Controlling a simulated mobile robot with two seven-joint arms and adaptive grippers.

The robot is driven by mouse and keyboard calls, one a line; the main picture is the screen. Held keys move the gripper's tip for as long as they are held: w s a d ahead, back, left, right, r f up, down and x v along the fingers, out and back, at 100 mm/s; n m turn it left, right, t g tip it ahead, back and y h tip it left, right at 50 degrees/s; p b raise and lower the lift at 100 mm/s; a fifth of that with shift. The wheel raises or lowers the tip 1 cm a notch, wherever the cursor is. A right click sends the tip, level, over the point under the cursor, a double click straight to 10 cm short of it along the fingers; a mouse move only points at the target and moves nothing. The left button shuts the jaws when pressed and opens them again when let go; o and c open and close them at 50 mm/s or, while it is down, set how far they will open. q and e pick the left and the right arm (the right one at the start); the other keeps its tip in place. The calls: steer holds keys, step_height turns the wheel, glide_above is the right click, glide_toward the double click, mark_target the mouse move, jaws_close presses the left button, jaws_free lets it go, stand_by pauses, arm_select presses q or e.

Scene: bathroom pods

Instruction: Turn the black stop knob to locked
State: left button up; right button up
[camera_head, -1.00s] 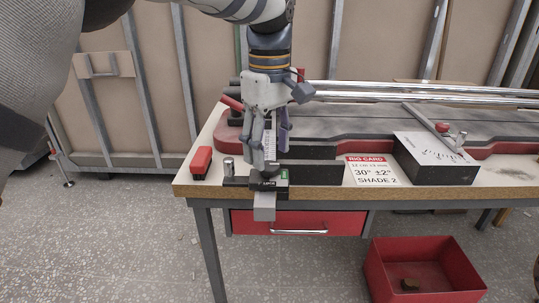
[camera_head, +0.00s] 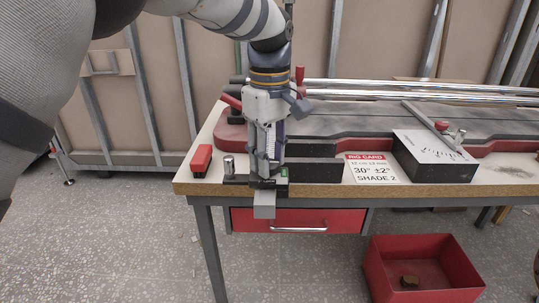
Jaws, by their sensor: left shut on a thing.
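The stop is a small black block with a green mark (camera_head: 284,176) at the table's front edge, with a grey plate (camera_head: 264,211) hanging below it. My left gripper (camera_head: 266,172) points straight down onto this stop. Its fingers are closed around the black stop knob on top, which they mostly hide. The way the knob points cannot be made out. My right gripper is not in view.
The rig card (camera_head: 371,169) lies on the table right of the stop. A metal post (camera_head: 229,166) and a red block (camera_head: 201,160) stand to the left. A dark box with a scale (camera_head: 435,157) stands farther right. A red bin (camera_head: 423,287) is on the floor.

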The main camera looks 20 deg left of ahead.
arm_select(q)
steer(key=shift+r+m, duration=0.1)
steer(key=shift+m, duration=0.2)
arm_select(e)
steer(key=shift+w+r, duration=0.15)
arm_select(q)
steer(key=m, duration=0.2)
steer(key=shift+m+p, duration=0.4)
steer(key=m, duration=0.4)
steer(key=shift+m, duration=0.3)
steer(key=m, duration=0.4)
steer(key=shift+m+p, duration=0.3)
steer(key=m, duration=0.4)
steer(key=shift+m, duration=0.4)
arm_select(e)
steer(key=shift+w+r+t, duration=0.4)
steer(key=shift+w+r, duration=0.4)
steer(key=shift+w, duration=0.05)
arm_select(q)
steer(key=shift+m, duration=0.3)
steer(key=o, duration=1.1)
steer(key=shift+o, duration=0.2)
